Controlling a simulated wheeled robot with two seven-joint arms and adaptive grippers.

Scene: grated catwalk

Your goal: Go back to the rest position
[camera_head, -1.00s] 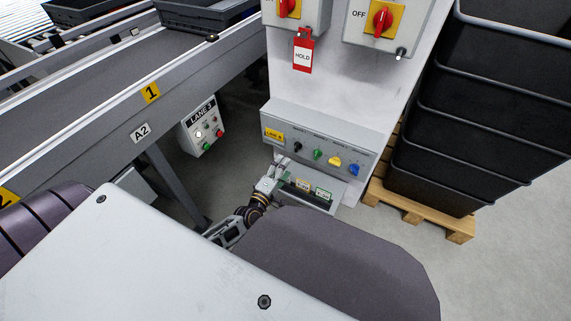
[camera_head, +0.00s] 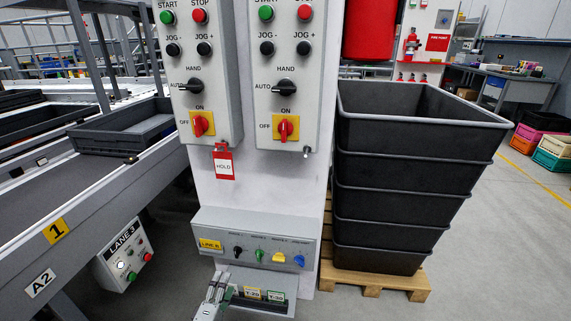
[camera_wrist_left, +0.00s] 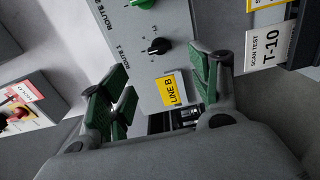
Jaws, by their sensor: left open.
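My left gripper (camera_head: 219,284) shows at the bottom of the head view, just left of the card holder (camera_head: 262,306) below the LINE B panel (camera_head: 215,225). In the left wrist view its two green-padded fingers (camera_wrist_left: 158,92) are apart, with nothing between them. The LINE B label (camera_wrist_left: 172,92) shows beyond the fingers there. My right gripper is in neither view.
Two switch boxes (camera_head: 207,65) hang above the panel, with a red HOLD tag (camera_head: 224,163). Stacked black bins (camera_head: 395,185) stand on a pallet (camera_head: 375,284) to the right. A conveyor (camera_head: 65,205) and LANE 3 box (camera_head: 124,258) are left.

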